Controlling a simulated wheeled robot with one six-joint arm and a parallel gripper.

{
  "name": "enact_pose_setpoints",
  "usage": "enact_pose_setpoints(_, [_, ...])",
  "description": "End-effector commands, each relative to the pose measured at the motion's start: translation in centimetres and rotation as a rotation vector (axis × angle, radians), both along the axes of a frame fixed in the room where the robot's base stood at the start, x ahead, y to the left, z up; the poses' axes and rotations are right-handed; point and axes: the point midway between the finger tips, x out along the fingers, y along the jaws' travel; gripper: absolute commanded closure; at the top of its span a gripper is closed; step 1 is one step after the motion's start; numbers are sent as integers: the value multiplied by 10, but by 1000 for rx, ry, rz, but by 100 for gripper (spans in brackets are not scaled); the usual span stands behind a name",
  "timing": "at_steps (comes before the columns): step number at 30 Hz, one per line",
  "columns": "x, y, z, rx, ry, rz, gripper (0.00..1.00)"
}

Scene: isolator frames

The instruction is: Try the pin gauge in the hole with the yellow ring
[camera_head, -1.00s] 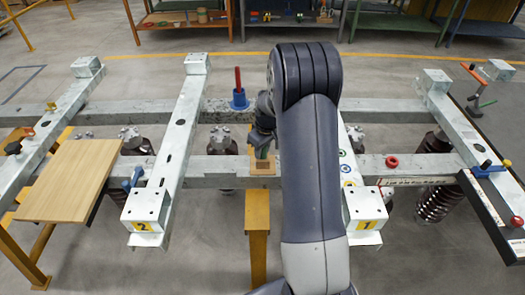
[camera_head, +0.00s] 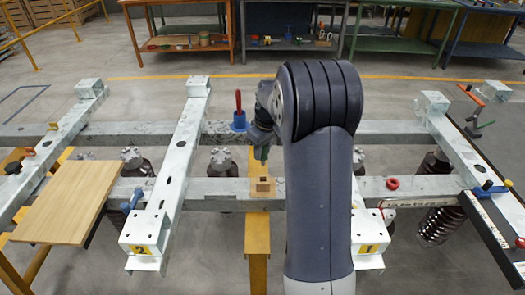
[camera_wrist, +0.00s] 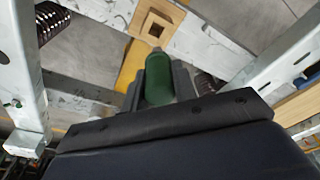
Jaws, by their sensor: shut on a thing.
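My gripper (camera_head: 262,150) is shut on the pin gauge, whose green handle (camera_wrist: 158,82) shows between the fingers in the wrist view. A short grey end of the gauge points away from the wrist camera. The gauge is just above a wooden block (camera_head: 262,188) with a square dark hole, which also shows in the wrist view (camera_wrist: 157,26). They look apart. The hole with the yellow ring cannot be made out now; my arm covers much of the beam marked 1 (camera_head: 370,229). A small green mark (camera_wrist: 15,103) shows on a pale beam in the wrist view.
The block sits on a grey cross beam (camera_head: 215,192) by a yellow post (camera_head: 257,235). A blue holder with a red handle (camera_head: 239,118) stands behind it. A red ring (camera_head: 392,184) lies to the right. A wooden board (camera_head: 70,203) is at left.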

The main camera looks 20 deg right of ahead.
Motion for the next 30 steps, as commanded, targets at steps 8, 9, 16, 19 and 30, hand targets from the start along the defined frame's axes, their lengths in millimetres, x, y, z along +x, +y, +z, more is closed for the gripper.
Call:
enact_pose_setpoints(8, [0, 0, 19, -1, -1, 0, 95])
enact_pose_setpoints(9, [0, 0, 23, -1, -1, 0, 95])
enact_pose_setpoints(16, [0, 0, 41, 0, -2, 0, 95])
enact_pose_setpoints(19, [0, 0, 49, -1, -1, 0, 95])
enact_pose_setpoints(30, [0, 0, 50, -1, -1, 0, 95])
